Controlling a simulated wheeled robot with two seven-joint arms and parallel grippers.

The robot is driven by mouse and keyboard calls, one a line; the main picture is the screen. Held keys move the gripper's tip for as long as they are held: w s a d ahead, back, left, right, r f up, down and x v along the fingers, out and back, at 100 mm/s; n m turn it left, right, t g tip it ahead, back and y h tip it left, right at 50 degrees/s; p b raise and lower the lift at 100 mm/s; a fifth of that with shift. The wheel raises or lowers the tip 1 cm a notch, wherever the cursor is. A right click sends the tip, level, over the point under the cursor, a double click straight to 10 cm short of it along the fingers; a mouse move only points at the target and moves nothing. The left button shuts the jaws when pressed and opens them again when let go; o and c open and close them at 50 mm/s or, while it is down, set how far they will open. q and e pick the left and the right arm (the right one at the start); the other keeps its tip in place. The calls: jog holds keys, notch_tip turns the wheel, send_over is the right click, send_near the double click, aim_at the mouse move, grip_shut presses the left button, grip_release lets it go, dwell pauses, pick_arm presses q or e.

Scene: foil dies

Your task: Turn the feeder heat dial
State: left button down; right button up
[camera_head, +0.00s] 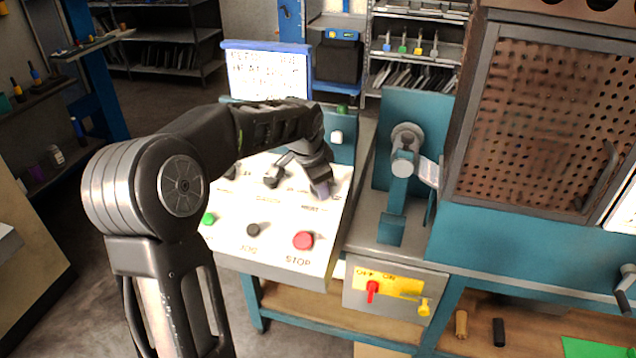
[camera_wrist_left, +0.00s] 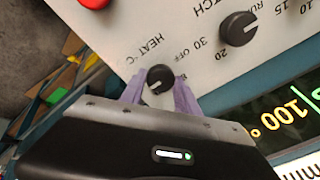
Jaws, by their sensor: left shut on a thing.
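The heat dial (camera_wrist_left: 160,78) is a small black knob with a white pointer mark, on the white panel beside the label "HEAT °C" in the left wrist view. My left gripper (camera_wrist_left: 160,95) has its two purple fingers on either side of the knob and is shut on it. In the head view my left gripper (camera_head: 322,187) reaches down onto the right part of the white control panel (camera_head: 280,262), and hides the dial there. My right gripper is in neither view.
A larger black knob (camera_wrist_left: 238,29) and a lit display (camera_wrist_left: 285,117) are close to the dial. A red STOP button (camera_head: 303,240), a black knob (camera_head: 253,230) and a green button (camera_head: 208,219) sit on the panel's front. A perforated guard (camera_head: 545,120) stands at right.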

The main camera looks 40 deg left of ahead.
pick_arm(q)
jog(key=c, duration=0.9)
grip_release()
jog(key=a+v, duration=0.1)
jog(key=v, duration=0.6)
jog(key=shift+s+d+r, duration=0.2)
jog(key=shift+d+r, duration=0.2)
jog(key=shift+d, duration=0.15)
jog(key=shift+f, duration=0.1)
